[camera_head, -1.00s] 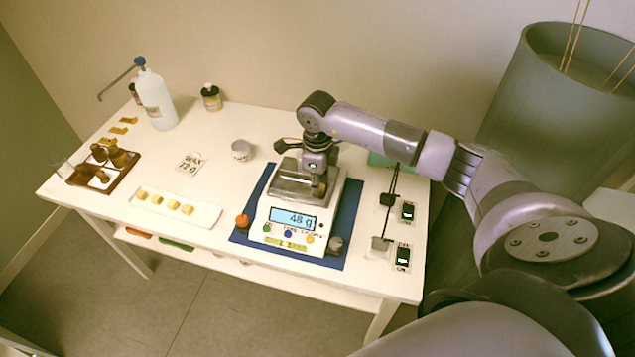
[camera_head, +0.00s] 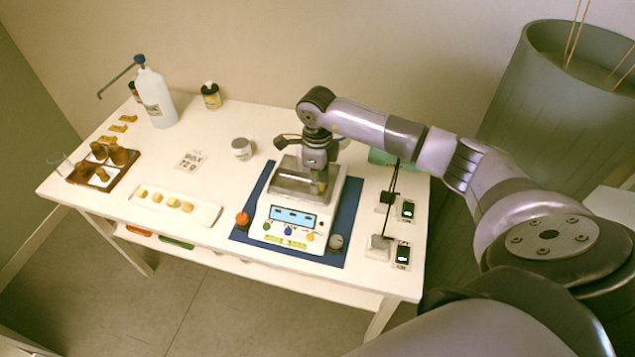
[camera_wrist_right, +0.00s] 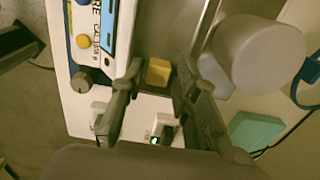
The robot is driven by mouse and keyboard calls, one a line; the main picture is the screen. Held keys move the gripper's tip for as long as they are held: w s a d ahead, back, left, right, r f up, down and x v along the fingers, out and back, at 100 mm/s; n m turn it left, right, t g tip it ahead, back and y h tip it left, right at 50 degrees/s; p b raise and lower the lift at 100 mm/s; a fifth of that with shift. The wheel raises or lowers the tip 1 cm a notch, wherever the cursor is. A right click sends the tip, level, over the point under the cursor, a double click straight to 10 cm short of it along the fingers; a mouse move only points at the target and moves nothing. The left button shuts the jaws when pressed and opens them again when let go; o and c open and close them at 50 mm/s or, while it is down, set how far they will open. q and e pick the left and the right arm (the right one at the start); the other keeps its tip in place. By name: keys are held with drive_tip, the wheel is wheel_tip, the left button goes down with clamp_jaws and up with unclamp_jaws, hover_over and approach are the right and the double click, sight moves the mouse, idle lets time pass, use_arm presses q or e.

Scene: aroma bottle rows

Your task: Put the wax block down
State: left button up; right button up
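The scale (camera_head: 291,238) stands on a blue mat (camera_head: 345,222) with a steel pan (camera_head: 290,187) on top. My right gripper (camera_head: 319,172) is over the right part of the pan. A small yellow wax block (camera_head: 322,187) is below it at the pan's right side. In the right wrist view the block (camera_wrist_right: 157,72) lies between the fingertips of my right gripper (camera_wrist_right: 160,68), with gaps visible beside it. The fingers look open. The scale display shows dashes. My left gripper is not in view.
A white tray (camera_head: 208,216) with several wax blocks lies left of the scale. A wax label card (camera_head: 189,161) and a pale jar (camera_head: 241,149) stand behind it. A brown rack (camera_head: 128,180), a pump bottle (camera_head: 157,100) and small timers (camera_head: 402,252) are nearer the sides.

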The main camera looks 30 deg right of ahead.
wheel_tip(320, 180, up, 11)
drive_tip(key=b, duration=0.2)
idle(0.5)
